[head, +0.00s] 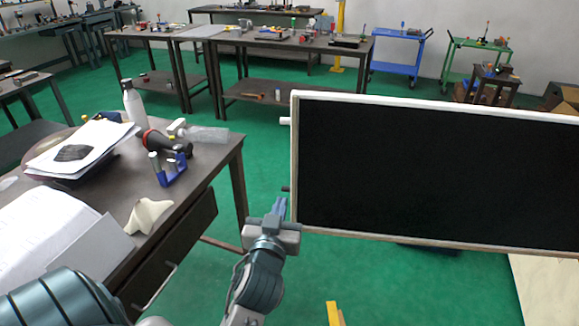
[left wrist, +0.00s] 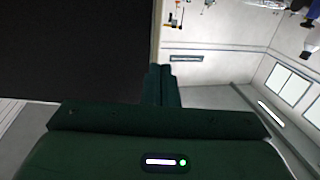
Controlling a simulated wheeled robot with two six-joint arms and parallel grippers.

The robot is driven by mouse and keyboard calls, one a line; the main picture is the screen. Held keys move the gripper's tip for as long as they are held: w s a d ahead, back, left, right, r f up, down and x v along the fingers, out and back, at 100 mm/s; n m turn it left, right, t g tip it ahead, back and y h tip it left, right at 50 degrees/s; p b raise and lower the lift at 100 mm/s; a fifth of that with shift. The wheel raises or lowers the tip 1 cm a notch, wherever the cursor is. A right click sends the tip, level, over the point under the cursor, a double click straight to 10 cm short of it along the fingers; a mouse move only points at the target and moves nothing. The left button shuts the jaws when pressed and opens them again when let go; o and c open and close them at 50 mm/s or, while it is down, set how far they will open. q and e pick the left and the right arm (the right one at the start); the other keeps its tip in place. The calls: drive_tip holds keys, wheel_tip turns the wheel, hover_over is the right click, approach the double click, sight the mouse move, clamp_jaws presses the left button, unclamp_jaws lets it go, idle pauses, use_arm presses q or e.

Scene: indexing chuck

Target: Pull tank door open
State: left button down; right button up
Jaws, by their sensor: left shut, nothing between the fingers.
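A large black panel with a pale frame (head: 430,175), which I take to be the tank door, fills the right of the head view. A short white peg (head: 285,121) sticks out of its left edge, with a small dark one lower down. My left gripper (head: 280,205) is shut and empty, beside the lower part of that left edge. In the left wrist view, the shut fingers (left wrist: 161,72) point along the pale edge of the dark panel (left wrist: 80,50). I cannot tell if they touch it. My right gripper is not in view.
A dark table (head: 205,170) with papers, a bottle (head: 134,104) and tools stands at the left. A yellow piece (head: 334,313) shows at the bottom. Workbenches and a blue cart (head: 397,55) stand at the back. Green floor is clear between the table and the panel.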

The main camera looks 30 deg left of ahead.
sight(292, 165)
use_arm(q)
drive_tip(key=shift+p+x, duration=2.05)
drive_tip(key=shift+x, duration=4.2)
